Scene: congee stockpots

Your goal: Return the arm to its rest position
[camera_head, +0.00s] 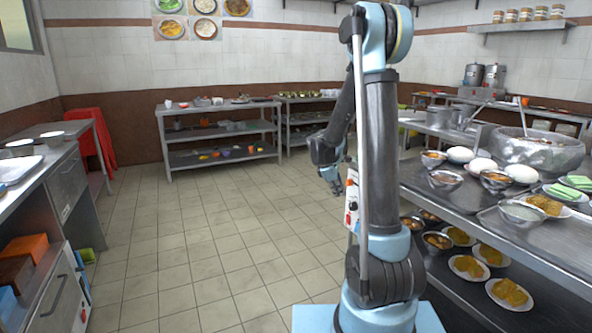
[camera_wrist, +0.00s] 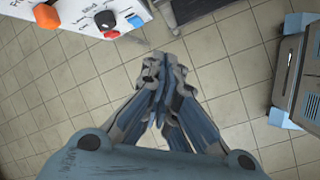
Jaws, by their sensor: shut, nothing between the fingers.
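My gripper (camera_wrist: 160,75) is shut and empty in the wrist view, with its fingertips together above the tiled floor. In the head view my gripper (camera_head: 334,190) hangs low at the left of my arm, partly behind it. It points downward, away from the shelves. My arm stands upright in the middle of the head view, folded over at the top, with its forearm slanting down to the left. A white control panel (camera_wrist: 92,15) with a red knob, a black knob and an orange button is close to the gripper in the wrist view.
A steel shelf counter (camera_head: 470,205) with bowls, plates and a large pot (camera_head: 535,150) stands close at the right. A counter with drawers (camera_head: 65,190) is at the left. Shelves (camera_head: 220,155) stand at the back wall. The tiled floor (camera_head: 200,250) between them is clear.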

